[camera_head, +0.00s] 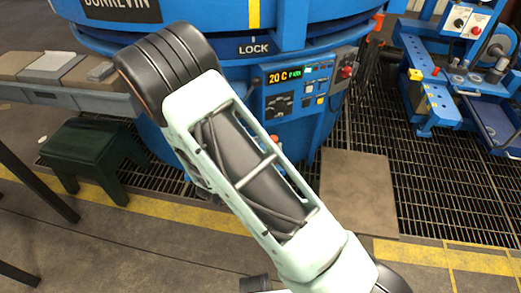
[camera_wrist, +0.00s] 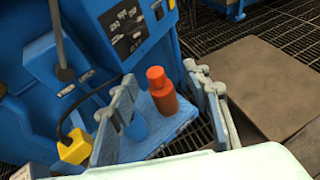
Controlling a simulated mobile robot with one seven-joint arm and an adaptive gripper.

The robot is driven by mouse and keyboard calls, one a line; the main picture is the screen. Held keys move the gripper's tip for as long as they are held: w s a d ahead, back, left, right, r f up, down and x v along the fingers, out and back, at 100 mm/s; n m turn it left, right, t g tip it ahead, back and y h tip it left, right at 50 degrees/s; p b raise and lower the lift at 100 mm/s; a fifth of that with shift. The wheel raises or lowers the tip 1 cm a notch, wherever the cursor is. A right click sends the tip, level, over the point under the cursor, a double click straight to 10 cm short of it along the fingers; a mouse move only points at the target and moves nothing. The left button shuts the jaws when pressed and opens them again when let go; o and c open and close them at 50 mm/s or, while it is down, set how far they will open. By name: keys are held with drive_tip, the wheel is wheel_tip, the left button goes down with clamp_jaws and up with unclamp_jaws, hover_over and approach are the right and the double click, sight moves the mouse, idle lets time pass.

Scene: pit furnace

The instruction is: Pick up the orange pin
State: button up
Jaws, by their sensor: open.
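The orange pin (camera_wrist: 161,92) stands in the wrist view on a small blue ledge (camera_wrist: 150,130) of the blue furnace body. My gripper (camera_wrist: 160,78) is open, with one grey finger on each side of the pin in the picture. I see gaps between the pin and both fingers; the depth between them is hard to judge. In the head view my gripper is hidden by my arm. A small orange tip (camera_head: 274,139) shows beside my arm below the control panel; I cannot tell whether it is the pin.
The furnace's control panel (camera_head: 297,90) is close by. A flat brown plate (camera_head: 358,190) lies on the grating. A green stool (camera_head: 85,150) stands left.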

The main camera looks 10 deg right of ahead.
sight(273, 139)
drive_tip(key=shift+y, duration=0.3)
drive_tip(key=w+d+f+b, duration=0.1)
drive_tip(key=w+f, duration=0.1)
drive_tip(key=w+d+f+b, duration=0.1)
drive_tip(key=w+f, duration=0.1)
drive_tip(key=w, duration=0.1)
drive_tip(key=w+d+f+b, duration=0.1)
drive_tip(key=w+f, duration=0.1)
drive_tip(key=w, duration=0.1)
drive_tip(key=shift+w+d+f+b, duration=0.15)
drive_tip(key=shift+d+b, duration=0.25)
clamp_jaws()
